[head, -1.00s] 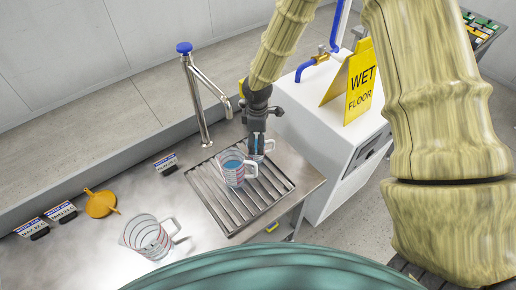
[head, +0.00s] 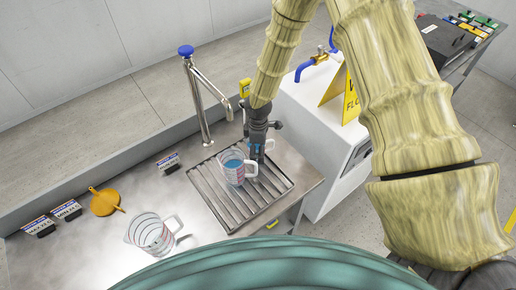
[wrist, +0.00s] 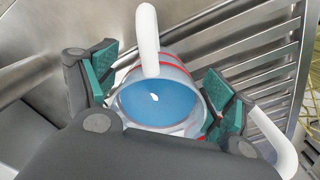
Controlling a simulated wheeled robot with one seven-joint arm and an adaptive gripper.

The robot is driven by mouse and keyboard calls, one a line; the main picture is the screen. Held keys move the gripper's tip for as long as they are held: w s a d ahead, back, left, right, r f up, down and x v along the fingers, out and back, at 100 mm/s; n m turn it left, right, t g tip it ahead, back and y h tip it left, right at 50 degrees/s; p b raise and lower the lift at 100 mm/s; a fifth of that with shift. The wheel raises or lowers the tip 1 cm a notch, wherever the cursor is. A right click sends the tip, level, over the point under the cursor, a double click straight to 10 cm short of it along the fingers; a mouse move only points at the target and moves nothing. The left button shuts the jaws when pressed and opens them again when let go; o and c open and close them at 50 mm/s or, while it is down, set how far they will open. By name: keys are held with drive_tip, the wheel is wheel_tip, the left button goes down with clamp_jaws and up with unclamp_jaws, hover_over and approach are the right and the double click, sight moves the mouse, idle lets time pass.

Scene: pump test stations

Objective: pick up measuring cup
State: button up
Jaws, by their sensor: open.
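A clear measuring cup with blue liquid and red markings (head: 231,168) stands upright on the drain grate. A second cup, mostly hidden behind my gripper (head: 257,163), shows its white handle (head: 270,145) on the right. In the wrist view, a cup with blue liquid (wrist: 160,103) lies between my open green-padded fingers (wrist: 160,97), its white handle (wrist: 148,42) at the top. Another white handle (wrist: 283,150) shows at lower right. Contact with the pads is unclear. A third measuring cup (head: 148,235), seemingly empty, stands on the steel counter at the left.
The slotted drain grate (head: 238,212) is set in the steel counter (head: 195,214). A metal tap with a blue knob (head: 197,100) rises behind it. A white cabinet with a yellow sign (head: 313,128) stands right.

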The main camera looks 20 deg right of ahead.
drive_tip(key=c, duration=1.3)
